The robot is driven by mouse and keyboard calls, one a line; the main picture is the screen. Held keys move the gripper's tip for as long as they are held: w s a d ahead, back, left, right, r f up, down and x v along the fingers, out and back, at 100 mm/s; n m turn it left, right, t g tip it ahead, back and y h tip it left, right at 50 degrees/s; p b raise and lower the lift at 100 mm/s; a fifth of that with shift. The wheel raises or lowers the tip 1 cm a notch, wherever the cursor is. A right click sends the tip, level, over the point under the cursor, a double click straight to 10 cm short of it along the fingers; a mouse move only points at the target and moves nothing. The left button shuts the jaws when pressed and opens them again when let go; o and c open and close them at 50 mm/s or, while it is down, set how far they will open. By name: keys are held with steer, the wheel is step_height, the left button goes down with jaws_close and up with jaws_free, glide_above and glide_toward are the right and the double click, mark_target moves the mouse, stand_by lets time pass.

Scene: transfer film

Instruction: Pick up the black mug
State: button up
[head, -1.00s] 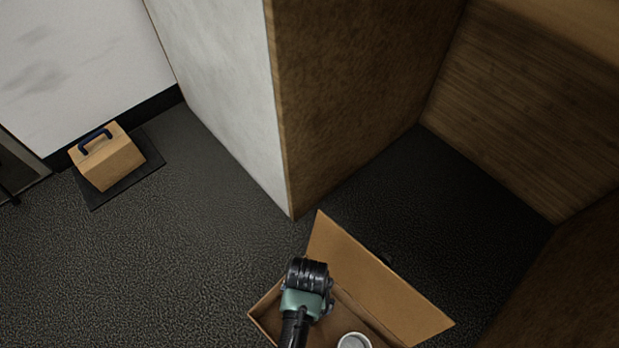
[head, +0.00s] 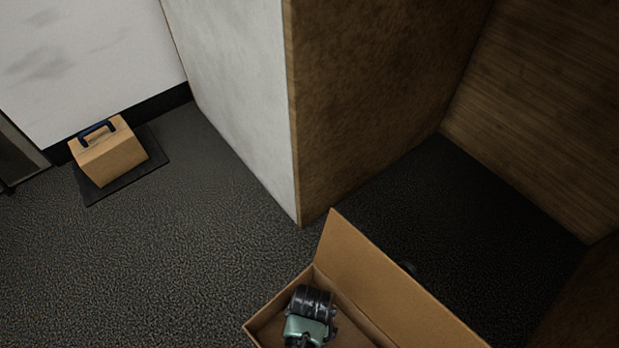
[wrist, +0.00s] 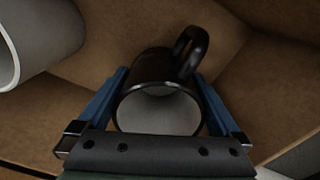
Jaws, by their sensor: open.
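In the wrist view the black mug (wrist: 150,68) lies between the two blue fingers of my gripper (wrist: 161,80). Its light grey inside faces the camera, and its handle (wrist: 190,50) points up and right. The fingers are open, one on each side of the mug; I cannot tell whether they touch it. In the head view my gripper (head: 309,318) is down in an open cardboard box (head: 385,275), and the black mug is hidden from that view.
A white mug (wrist: 38,38) is left of the black mug in the wrist view. The box walls surround both. A tan box (head: 110,158) with a dark blue handle sits on a dark mat at far left. A wall corner (head: 296,215) stands behind the cardboard box.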

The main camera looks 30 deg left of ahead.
steer(key=shift+f, duration=0.5)
steer(key=shift+r, duration=0.1)
steer(key=shift+c, duration=0.2)
steer(key=c, duration=1.4)
steer(key=shift+o, duration=0.2)
steer(key=shift+r, duration=0.1)
